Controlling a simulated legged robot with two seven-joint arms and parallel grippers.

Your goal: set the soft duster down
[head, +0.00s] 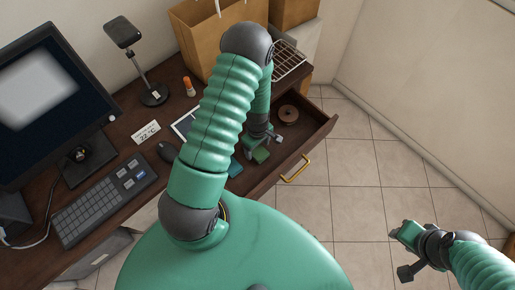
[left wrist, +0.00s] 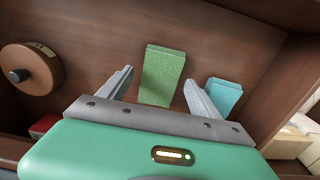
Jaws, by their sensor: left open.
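A green block (left wrist: 163,75), which looks like the soft duster, lies in the open drawer between the two fingers of my left gripper (left wrist: 158,92). Narrow gaps show between it and each finger, so my left gripper is open and not holding it. In the head view the green block (head: 261,156) shows just below my left gripper (head: 259,145), inside the drawer. My right gripper (head: 404,252) is over the tiled floor at the lower right, away from the drawer; its jaw opening is unclear.
The drawer (head: 318,140) also holds a brown spool (head: 288,114) and a teal block (left wrist: 224,95), just right of my left gripper in the wrist view. The desk carries a monitor (head: 48,100), keyboard (head: 104,198), mouse (head: 167,151), lamp (head: 153,94) and paper bag (head: 200,35).

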